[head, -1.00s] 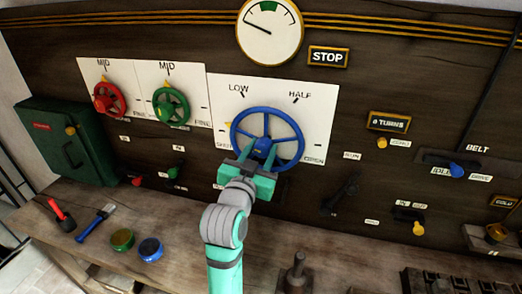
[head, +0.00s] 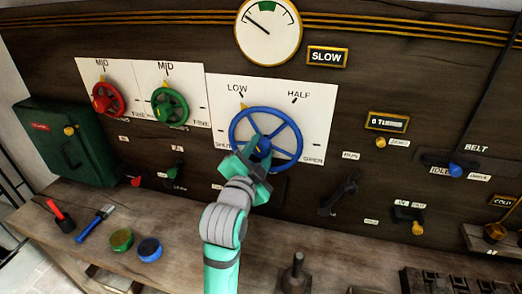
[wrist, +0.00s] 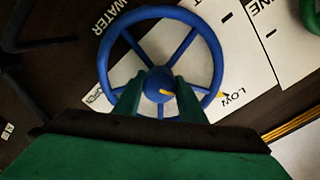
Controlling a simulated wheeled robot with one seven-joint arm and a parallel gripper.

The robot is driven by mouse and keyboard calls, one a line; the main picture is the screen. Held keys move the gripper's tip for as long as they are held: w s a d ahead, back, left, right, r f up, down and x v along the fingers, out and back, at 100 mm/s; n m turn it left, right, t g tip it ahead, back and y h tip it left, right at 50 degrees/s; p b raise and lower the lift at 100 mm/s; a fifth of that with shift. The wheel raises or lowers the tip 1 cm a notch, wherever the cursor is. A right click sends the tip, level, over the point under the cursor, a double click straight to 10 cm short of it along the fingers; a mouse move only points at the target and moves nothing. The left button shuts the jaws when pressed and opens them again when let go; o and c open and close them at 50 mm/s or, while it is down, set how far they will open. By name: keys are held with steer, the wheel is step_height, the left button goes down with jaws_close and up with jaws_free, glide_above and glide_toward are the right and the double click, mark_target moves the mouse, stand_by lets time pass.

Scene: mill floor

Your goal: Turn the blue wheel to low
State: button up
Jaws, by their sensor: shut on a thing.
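The blue wheel (head: 300,141) is mounted on a white plate (head: 318,112) marked SHUT, LOW, HALF and OPEN. Its yellow pointer (head: 243,106) stands just under the LOW mark (head: 237,88). My gripper (head: 258,149) is at the wheel's centre, tilted, and shut on the hub. In the wrist view the two fingers of my gripper (wrist: 160,92) sit on either side of the blue hub (wrist: 158,82), and the yellow pointer (wrist: 222,95) lies beside the word LOW. My gripper hides the wheel's lower left in the head view.
A sign (head: 327,57) above right reads SLOW, below a dial gauge (head: 268,32). A red wheel (head: 108,100) and a green wheel (head: 170,107) are to the left, both at MID. A black lever (head: 342,192) is at lower right. A brush and tins lie on the bench (head: 185,225).

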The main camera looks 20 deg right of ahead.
steer(key=shift+s, duration=0.1)
stand_by(0.4)
steer(key=o, duration=1.1)
steer(key=shift+c, duration=0.2)
steer(key=v, duration=1)
steer(key=shift+s+a, duration=0.25)
